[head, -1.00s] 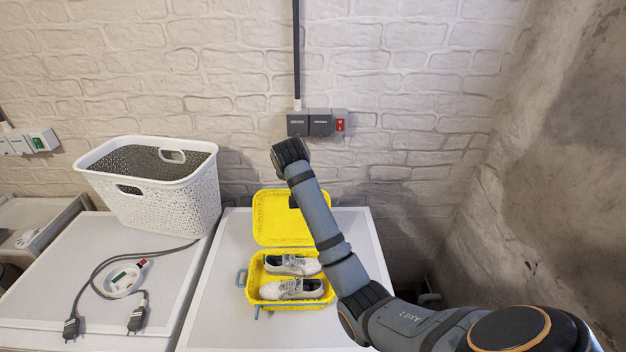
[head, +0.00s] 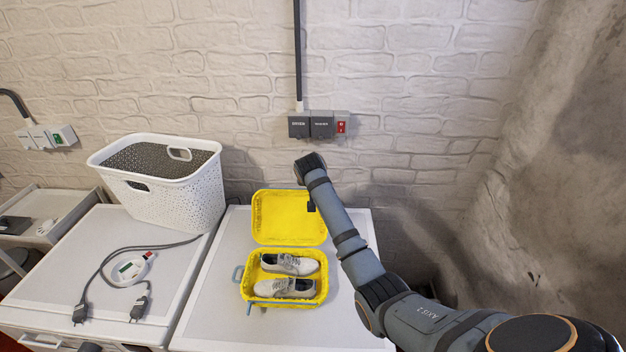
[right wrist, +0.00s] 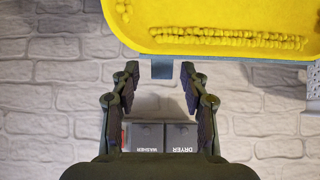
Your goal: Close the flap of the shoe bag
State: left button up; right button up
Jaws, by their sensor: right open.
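The yellow shoe bag (head: 245,288) lies open on the white top, with a pair of grey-white shoes (head: 285,288) inside. Its flap (head: 287,217) is raised at the back, away from the shoes. In the right wrist view the flap (right wrist: 220,20) fills the top, with a grey tab (right wrist: 162,69) on its edge. My right gripper (right wrist: 160,84) is open and empty, its fingertips on either side of and just short of the tab. In the head view my right arm reaches behind the flap's right side, and the fingertips are hidden. My left gripper is not in view.
A white laundry basket (head: 185,205) stands to the left of the bag. A cable with plugs (head: 95,275) lies on the left white top (head: 60,305). The white top around the bag is clear.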

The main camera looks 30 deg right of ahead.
jog(key=shift+x, duration=1)
jog(key=shift+w, duration=0.1)
jog(key=shift+c, duration=0.5)
grip_shut()
